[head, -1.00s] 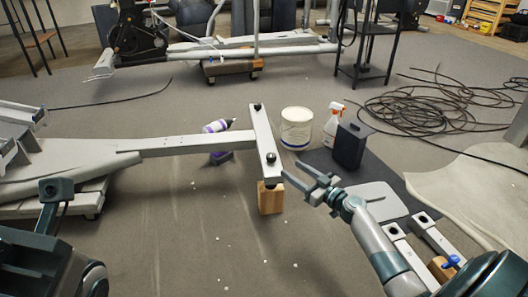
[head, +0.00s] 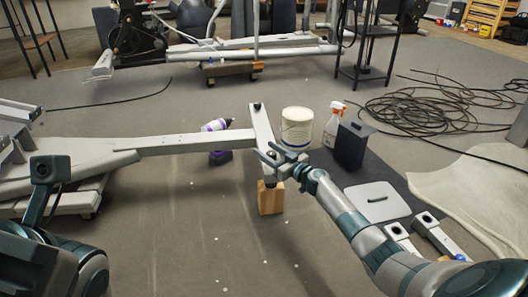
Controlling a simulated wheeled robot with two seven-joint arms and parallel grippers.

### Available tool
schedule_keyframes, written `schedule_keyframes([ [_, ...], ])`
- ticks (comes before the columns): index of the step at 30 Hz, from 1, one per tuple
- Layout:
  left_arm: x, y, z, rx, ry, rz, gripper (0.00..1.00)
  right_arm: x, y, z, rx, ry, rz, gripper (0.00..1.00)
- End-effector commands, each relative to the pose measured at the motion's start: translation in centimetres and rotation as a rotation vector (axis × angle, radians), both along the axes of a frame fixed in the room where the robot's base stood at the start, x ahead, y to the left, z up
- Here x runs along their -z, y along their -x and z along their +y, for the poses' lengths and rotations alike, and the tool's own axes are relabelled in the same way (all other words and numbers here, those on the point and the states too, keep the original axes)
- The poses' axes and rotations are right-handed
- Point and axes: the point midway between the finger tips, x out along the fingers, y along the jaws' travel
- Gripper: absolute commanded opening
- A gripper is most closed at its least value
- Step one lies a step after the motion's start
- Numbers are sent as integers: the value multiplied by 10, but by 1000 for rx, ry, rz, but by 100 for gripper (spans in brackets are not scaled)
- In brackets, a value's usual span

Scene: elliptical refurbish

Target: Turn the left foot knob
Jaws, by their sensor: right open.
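The grey T-shaped machine frame (head: 185,142) ends in a crossbar (head: 262,127) with a dark foot knob at each end. The far knob (head: 257,105) stands clear on top of the bar. The near knob (head: 271,156) is partly hidden by my right gripper (head: 267,154). That gripper is open, its two fingers at the bar's near end, close to the near knob. I cannot tell whether they touch it. My left arm shows at the lower left, but its gripper is not visible.
A wooden block (head: 271,197) stands under the near end of the bar. A white bucket (head: 297,128), a spray bottle (head: 333,124) and a black case (head: 352,145) stand to the right. Coiled cable (head: 430,105) covers floor further right.

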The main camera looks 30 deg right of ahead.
Motion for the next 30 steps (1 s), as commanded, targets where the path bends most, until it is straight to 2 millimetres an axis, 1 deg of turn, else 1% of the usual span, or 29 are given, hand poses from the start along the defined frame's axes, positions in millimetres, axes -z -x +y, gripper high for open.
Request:
schedule_keyframes([
  [1,2,1,0,0,-1,-6,31,1,-6,1,0,1,0,49],
  [6,4,1,0,-1,-2,-7,31,0,-16,3,0,-1,0,49],
  [18,2,1,0,-1,-1,-10,31,0,-19,4,-1,1,0,49],
  [23,2,1,0,-1,0,-9,31,0,-19,4,0,1,0,10],
  [24,2,1,0,-1,0,-9,31,0,-19,4,0,0,0,7],
  [30,1,1,0,-1,0,-8,31,0,-19,4,4,0,1,7],
])
